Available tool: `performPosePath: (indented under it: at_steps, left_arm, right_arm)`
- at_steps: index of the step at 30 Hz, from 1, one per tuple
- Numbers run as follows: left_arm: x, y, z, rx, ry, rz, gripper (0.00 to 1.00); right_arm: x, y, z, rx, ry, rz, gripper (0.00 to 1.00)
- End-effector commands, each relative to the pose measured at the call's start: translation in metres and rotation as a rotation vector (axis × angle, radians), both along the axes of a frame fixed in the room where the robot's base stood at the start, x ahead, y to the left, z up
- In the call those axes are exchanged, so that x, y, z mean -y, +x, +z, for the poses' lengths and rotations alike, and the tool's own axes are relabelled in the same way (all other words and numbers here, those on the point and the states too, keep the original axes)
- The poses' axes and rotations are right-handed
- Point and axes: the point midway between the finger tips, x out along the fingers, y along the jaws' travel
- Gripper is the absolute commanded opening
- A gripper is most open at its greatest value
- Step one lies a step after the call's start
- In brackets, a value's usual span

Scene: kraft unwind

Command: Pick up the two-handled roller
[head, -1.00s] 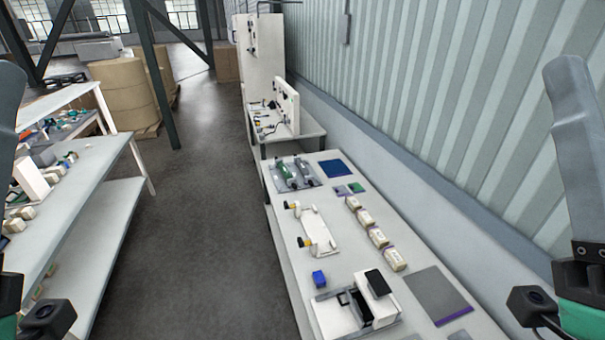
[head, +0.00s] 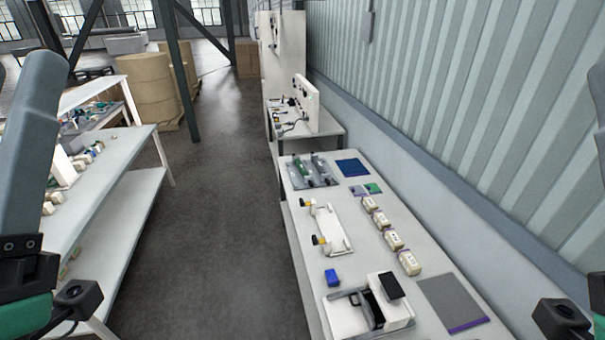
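I cannot make out the two-handled roller with certainty. A grey tray (head: 325,181) at the far end of the right table holds long rounded items, one green (head: 306,170) and one grey (head: 322,169), which may be rollers with handles. Nearer on the same table lies a white plate fixture (head: 331,230) with two black-and-yellow knobs on its left side. Parts of my left and right arms show at the lower left and lower right edges, well apart from these things. Neither pair of fingertips is in the picture.
On the right table are a blue block (head: 331,277), a white device (head: 372,308), a row of small boxes (head: 393,240), a grey sheet (head: 451,302) and a blue pad (head: 352,168). A corrugated wall runs along the right. A white shelf table (head: 115,165) stands left; the aisle floor (head: 215,230) is clear.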

Motion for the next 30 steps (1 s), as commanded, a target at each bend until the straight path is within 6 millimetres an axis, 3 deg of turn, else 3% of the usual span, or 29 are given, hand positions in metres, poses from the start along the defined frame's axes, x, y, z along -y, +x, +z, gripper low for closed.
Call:
performPosePath:
  at_steps: [10,19,26,30]
  left_arm:
    - [0.000,0.000,0.000,0.000,0.000,0.000,0.50]
    - [0.000,0.000,0.000,0.000,0.000,0.000,1.00]
    - [0.000,0.000,0.000,0.001,-0.003,-0.004,1.00]
    - [0.001,-0.012,0.011,0.071,-0.017,-0.025,1.00]
  right_arm:
    - [0.000,0.000,0.000,0.000,0.000,0.000,0.50]
    - [0.000,0.000,0.000,0.000,0.000,0.000,0.50]
    - [0.000,0.000,0.000,0.000,0.000,0.000,0.50]
    - [0.000,0.000,0.000,0.000,0.000,0.000,0.50]
